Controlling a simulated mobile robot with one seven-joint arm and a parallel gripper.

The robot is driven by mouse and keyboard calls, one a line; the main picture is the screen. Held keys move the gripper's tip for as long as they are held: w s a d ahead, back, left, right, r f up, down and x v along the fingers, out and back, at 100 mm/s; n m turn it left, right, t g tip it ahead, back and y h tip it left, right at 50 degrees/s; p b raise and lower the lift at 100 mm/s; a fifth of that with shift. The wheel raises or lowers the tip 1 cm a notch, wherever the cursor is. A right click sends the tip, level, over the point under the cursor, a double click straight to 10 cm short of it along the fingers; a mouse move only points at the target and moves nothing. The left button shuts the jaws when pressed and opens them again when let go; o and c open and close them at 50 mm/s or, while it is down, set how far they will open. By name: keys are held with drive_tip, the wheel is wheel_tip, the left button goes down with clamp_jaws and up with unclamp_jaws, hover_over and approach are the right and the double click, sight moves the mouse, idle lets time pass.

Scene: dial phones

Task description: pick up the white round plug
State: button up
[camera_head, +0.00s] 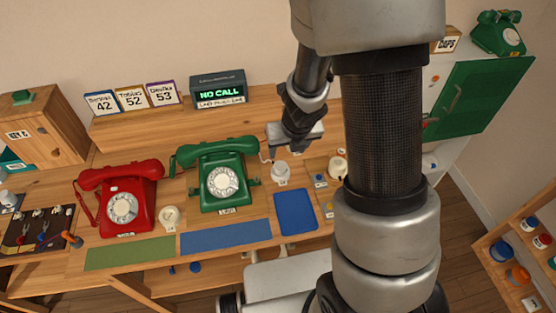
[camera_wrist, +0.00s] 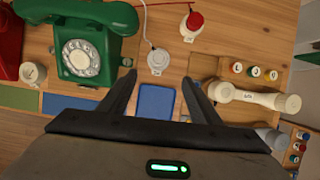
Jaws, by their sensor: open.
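A white round piece with a thin cord, which looks like the white round plug (camera_head: 281,172), lies on the wooden desk right of the green phone. It also shows in the wrist view (camera_wrist: 158,61), just beyond my fingertips and roughly centred between them. My gripper (camera_wrist: 159,78) is open and empty, its two dark fingers spread apart. In the head view my gripper (camera_head: 296,138) is above the desk, behind the plug; its fingertips are hard to make out there. Another white round piece (camera_head: 168,216) lies between the red and green phones.
The green phone (camera_head: 222,174) stands close left of the plug, the red phone (camera_head: 121,198) further left. A blue mat (camera_head: 295,212) lies in front. A cream handset (camera_wrist: 250,97) and a red-topped piece (camera_wrist: 191,22) lie to the right in the wrist view.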

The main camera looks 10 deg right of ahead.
drive_tip(key=b, duration=0.5)
approach(280, 164)
wheel_tip(280, 164, down, 3)
drive_tip(key=shift+w+b+x, duration=0.2)
drive_tip(key=shift+b+x, duration=0.5)
drive_tip(key=shift+x, duration=0.75)
drive_tip(key=shift+w+b+x, duration=0.25)
drive_tip(key=shift+b+x, duration=0.45)
drive_tip(key=shift+x, duration=0.7)
drive_tip(key=shift+r, duration=0.25)
drive_tip(key=c, duration=1)
